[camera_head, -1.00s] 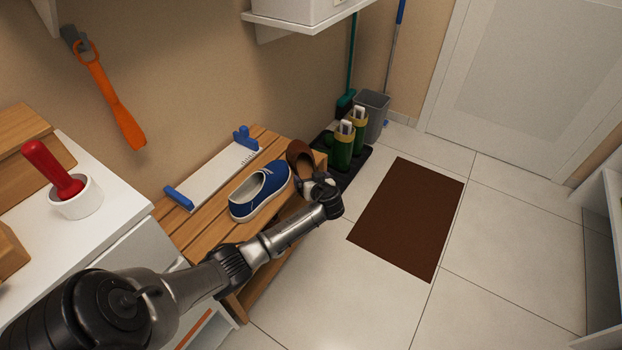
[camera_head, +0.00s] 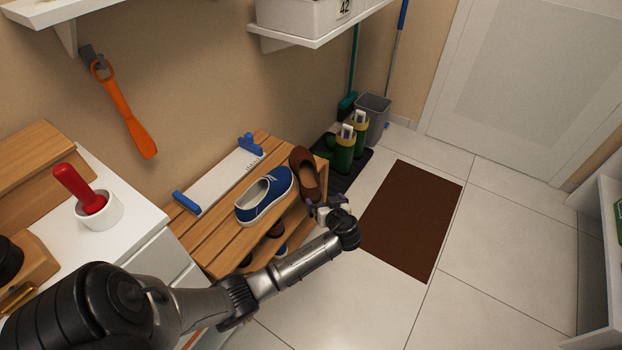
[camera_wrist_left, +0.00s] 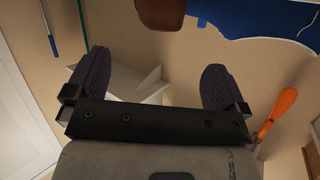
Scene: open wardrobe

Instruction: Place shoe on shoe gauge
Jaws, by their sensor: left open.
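A blue shoe (camera_head: 264,195) with a white sole sits on the slatted wooden bench (camera_head: 203,247). The shoe gauge (camera_head: 221,178), a pale plate with blue end stops, lies behind it along the wall side. A brown shoe (camera_head: 305,172) stands at the bench's right end. My left gripper (camera_head: 318,208) is just in front of the brown shoe, off the bench's front edge. In the left wrist view its two purple pads (camera_wrist_left: 152,82) are wide apart with nothing between them. Part of the brown shoe (camera_wrist_left: 161,12) and the blue shoe (camera_wrist_left: 262,16) show beyond them. My right gripper is out of view.
More shoes sit on the bench's lower shelf, partly hidden by my left arm. Green boots (camera_head: 345,150) stand on a dark tray to the right. A white cabinet with a red-handled tool (camera_head: 80,188) is at left. The floor around the brown mat (camera_head: 411,218) is clear.

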